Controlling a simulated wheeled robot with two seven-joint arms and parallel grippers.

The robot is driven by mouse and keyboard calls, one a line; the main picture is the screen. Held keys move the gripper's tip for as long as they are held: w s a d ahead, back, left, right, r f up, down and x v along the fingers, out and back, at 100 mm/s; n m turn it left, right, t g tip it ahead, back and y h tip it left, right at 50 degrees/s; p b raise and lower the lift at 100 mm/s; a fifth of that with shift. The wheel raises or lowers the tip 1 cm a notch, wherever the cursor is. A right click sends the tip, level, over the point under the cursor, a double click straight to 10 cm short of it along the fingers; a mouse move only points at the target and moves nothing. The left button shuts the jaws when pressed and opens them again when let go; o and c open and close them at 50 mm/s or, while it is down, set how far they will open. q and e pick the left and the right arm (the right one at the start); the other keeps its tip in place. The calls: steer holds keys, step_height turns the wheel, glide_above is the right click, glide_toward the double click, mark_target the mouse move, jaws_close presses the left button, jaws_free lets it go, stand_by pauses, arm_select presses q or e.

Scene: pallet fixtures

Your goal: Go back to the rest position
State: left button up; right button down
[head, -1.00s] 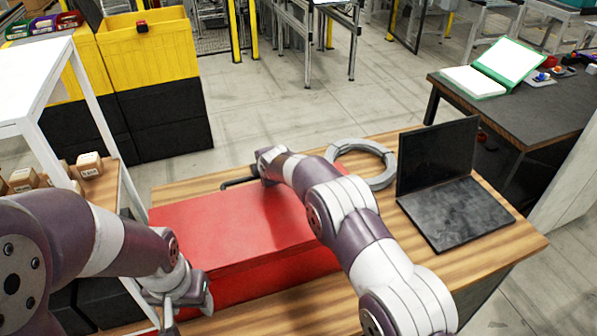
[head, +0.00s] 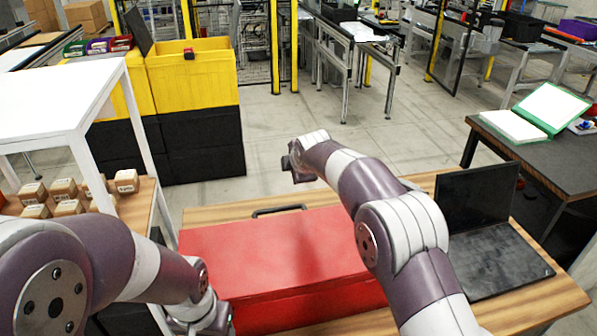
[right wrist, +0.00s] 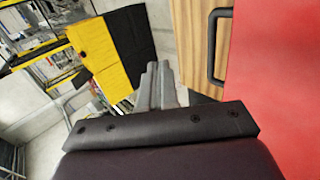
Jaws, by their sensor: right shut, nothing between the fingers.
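My right arm reaches over the red case (head: 240,252) on the wooden table. My right gripper (head: 296,168) is beyond the far edge of the case, appearing above its handle and clear of it. In the right wrist view my right gripper (right wrist: 158,75) is shut and empty, with the black handle and red lid to its right. My left gripper (head: 212,322) is low at the front left corner of the case, partly cut off by the frame; its fingers are not clear.
A black laptop (head: 490,262) stands open on the wooden table (head: 545,290) at the right. A white stand (head: 60,95) and several small boxes (head: 64,188) are at the left. Yellow bins (head: 195,80) stand behind. Open floor (head: 330,115) lies beyond the table.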

steer(key=s+d+f+m+g, duration=0.1)
steer(key=s+d+f+m, duration=0.1)
steer(key=s+d, duration=0.3)
steer(key=s+d+f+m+g+h+b, duration=0.1)
steer(key=s+d+f+m, duration=0.1)
steer(key=s+d+m, duration=0.3)
steer(key=s+d+f+m+g+h, duration=0.1)
steer(key=s+d+f+m, duration=0.1)
steer(key=s+d+m, duration=0.2)
steer(key=shift+s+d+f+g, duration=0.1)
steer(key=shift+s+d+g, duration=0.1)
steer(key=shift+s+d, duration=0.35)
steer(key=shift+s+d+f+g, duration=0.1)
steer(key=shift+s+d+g, duration=0.15)
steer(key=shift+d, duration=0.4)
steer(key=s+d+f+m+g, duration=0.1)
steer(key=s+d+f+m, duration=0.1)
steer(key=s, duration=0.5)
steer(key=s+d+f+m+g, duration=0.1)
steer(key=s+d+f+m, duration=0.1)
steer(key=s, duration=0.6)
steer(key=s+d+f+m+g+h+b, duration=0.1)
steer(key=s+d+f+m, duration=0.1)
steer(key=s+d+m, duration=0.2)
steer(key=s+m, duration=0.2)
steer(key=s, duration=0.2)
steer(key=shift+g, duration=0.35)
steer(key=shift+s, duration=0.1)
